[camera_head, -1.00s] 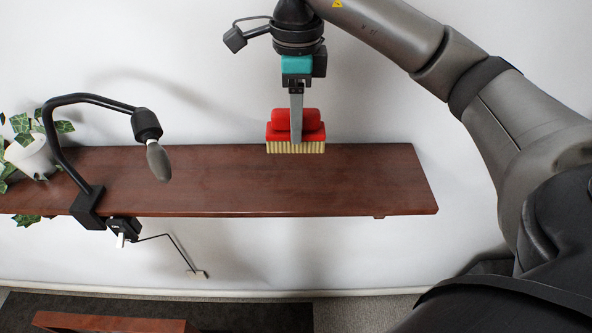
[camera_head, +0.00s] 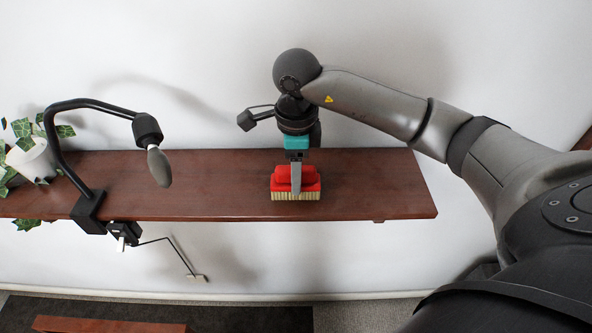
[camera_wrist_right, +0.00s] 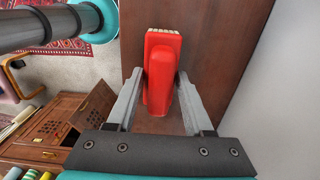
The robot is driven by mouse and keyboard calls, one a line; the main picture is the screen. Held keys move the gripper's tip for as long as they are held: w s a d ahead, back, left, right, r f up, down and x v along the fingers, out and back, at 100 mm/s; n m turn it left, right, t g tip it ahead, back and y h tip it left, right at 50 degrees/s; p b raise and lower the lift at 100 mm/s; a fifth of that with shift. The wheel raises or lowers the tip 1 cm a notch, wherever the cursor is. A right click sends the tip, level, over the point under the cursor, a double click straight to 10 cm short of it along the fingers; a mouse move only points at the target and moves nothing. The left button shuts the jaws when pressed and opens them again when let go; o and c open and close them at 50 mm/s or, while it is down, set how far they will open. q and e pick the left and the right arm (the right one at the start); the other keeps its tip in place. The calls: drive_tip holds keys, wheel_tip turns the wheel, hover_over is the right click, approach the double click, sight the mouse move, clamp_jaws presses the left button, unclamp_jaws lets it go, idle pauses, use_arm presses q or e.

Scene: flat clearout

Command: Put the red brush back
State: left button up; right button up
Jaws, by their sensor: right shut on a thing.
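The red brush (camera_head: 309,184) has a red body and grip with pale bristles along its lower side. It is upright, bristles down, at the shelf (camera_head: 380,185), near the front edge; I cannot tell whether the bristles touch the wood. My right gripper (camera_head: 296,188) comes from above and is shut on the brush's grip. In the right wrist view the brush (camera_wrist_right: 162,75) lies between the two grey fingers of the gripper (camera_wrist_right: 160,88), with the brown shelf (camera_wrist_right: 220,50) behind it. My left gripper is not in view.
A black clamp lamp (camera_head: 88,205) with a grey bulb hangs over the shelf's left part. A potted ivy (camera_head: 32,160) stands at the far left end. The shelf is clear between lamp and brush, and right of the brush. A wooden cabinet (camera_wrist_right: 50,135) shows below in the wrist view.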

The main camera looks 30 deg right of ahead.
drive_tip(key=o, duration=1.2)
wheel_tip(320, 180, up, 12)
drive_tip(key=shift+b, duration=0.45)
